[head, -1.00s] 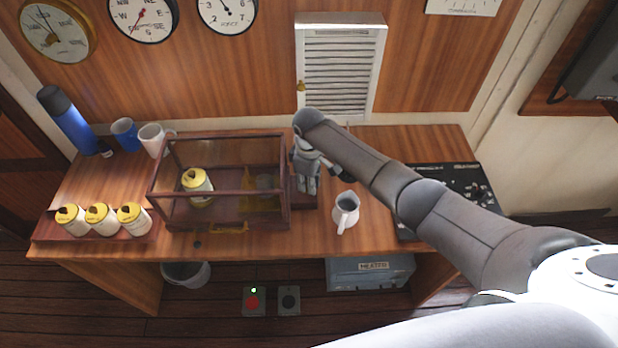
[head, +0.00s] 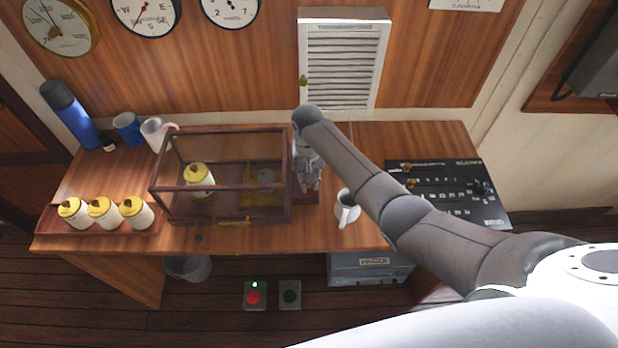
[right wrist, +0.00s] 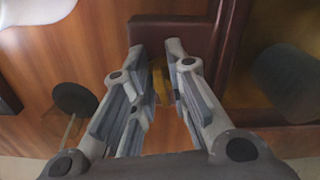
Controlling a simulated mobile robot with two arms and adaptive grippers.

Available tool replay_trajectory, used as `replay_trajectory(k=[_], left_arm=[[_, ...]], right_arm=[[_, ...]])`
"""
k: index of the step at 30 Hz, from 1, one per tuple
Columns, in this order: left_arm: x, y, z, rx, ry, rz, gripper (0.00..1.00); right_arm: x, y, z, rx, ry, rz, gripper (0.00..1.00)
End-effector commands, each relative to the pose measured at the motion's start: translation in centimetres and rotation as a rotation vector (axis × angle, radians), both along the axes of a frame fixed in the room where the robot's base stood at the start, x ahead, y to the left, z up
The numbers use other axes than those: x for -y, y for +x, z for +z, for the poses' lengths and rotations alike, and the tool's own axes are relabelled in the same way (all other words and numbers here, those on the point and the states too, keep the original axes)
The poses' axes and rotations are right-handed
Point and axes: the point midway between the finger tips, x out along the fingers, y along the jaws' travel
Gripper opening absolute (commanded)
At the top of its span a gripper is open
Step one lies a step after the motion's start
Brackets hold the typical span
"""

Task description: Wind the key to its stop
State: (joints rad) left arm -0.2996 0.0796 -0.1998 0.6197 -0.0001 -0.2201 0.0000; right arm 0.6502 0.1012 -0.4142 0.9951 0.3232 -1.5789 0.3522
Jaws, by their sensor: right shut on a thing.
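The key is a small brass-yellow piece (right wrist: 161,80) between my right fingertips in the right wrist view, mostly hidden by the fingers. My right gripper (head: 308,188) points down at the right end of the glass case (head: 222,222), and it also shows in the right wrist view (right wrist: 162,85). It is shut on the key, in front of a dark red-brown block (right wrist: 170,36). The key's turn angle and its stop cannot be made out. My left gripper is not in view.
A white jug (head: 347,210) stands just right of my gripper. A black switch panel (head: 450,188) lies further right. Several canisters (head: 104,211) stand on a tray at left.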

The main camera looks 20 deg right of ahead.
Motion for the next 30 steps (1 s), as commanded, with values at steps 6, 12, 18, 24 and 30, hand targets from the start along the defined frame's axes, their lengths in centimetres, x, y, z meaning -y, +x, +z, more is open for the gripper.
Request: replay_trajectory(k=[6,12,18,24,30], left_arm=[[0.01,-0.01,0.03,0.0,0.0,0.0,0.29],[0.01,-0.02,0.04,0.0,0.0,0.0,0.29],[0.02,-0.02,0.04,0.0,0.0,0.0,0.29],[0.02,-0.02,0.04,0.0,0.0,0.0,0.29],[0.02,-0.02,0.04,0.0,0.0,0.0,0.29]], right_arm=[[-0.22,0.34,0.32,0.009,0.002,-0.165,0.0],[-0.28,0.41,0.35,0.01,0.002,-0.268,0.0],[-0.31,0.45,0.37,0.011,0.001,-0.323,0.0],[-0.31,0.48,0.38,0.012,0.0,-0.342,0.0],[-0.3,0.49,0.4,0.012,0.0,-0.342,0.0]])
